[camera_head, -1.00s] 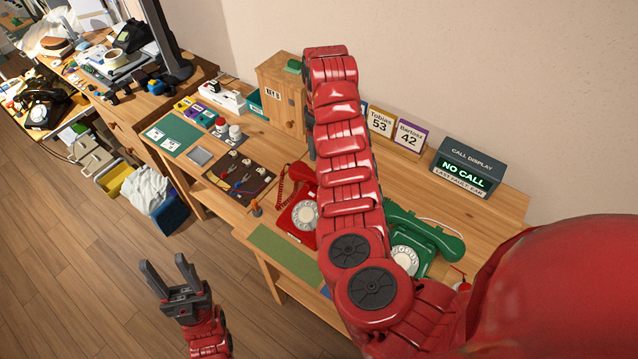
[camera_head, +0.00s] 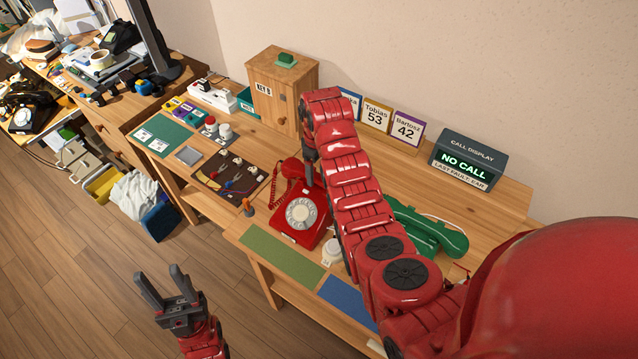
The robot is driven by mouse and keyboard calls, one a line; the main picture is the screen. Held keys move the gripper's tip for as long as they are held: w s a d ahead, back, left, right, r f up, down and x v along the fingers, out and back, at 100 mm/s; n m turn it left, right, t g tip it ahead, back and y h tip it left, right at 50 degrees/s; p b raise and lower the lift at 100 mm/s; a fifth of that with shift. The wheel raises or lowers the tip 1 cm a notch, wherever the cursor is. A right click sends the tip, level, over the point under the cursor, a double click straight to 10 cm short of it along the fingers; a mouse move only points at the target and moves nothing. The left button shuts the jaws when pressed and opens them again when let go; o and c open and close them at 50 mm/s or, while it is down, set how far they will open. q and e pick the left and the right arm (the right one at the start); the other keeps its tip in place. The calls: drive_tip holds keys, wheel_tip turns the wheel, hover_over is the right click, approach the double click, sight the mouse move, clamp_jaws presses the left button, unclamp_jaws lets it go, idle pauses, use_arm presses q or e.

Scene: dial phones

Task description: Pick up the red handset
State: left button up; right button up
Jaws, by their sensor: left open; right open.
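The red rotary phone (camera_head: 299,214) with its pale dial sits on the desk near the middle of the head view. Its red handset (camera_head: 291,168) lies across the back of the phone and is partly hidden by my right gripper and arm. The coiled red cord hangs at its left. My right gripper (camera_head: 309,176) points down at the handset from above; it is open, but its fingers are mostly hidden, and I cannot tell whether they touch the handset. My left gripper (camera_head: 159,273) is open and empty, low over the floor in front of the desk.
A green phone (camera_head: 428,232) stands right of my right arm, partly covered by it. A wooden key box (camera_head: 283,88) stands behind the red phone. The call display (camera_head: 466,163) reads NO CALL. A dark board (camera_head: 229,181) lies left. A green mat (camera_head: 281,254) and blue mat (camera_head: 346,301) lie in front.

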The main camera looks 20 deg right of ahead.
sight(319, 177)
drive_tip(key=f, duration=0.1)
drive_tip(key=p, duration=0.1)
drive_tip(key=f, duration=0.1)
drive_tip(key=shift+d+f+p, duration=0.25)
drive_tip(key=shift+f+p, duration=0.05)
drive_tip(key=shift+f, duration=0.45)
clamp_jaws()
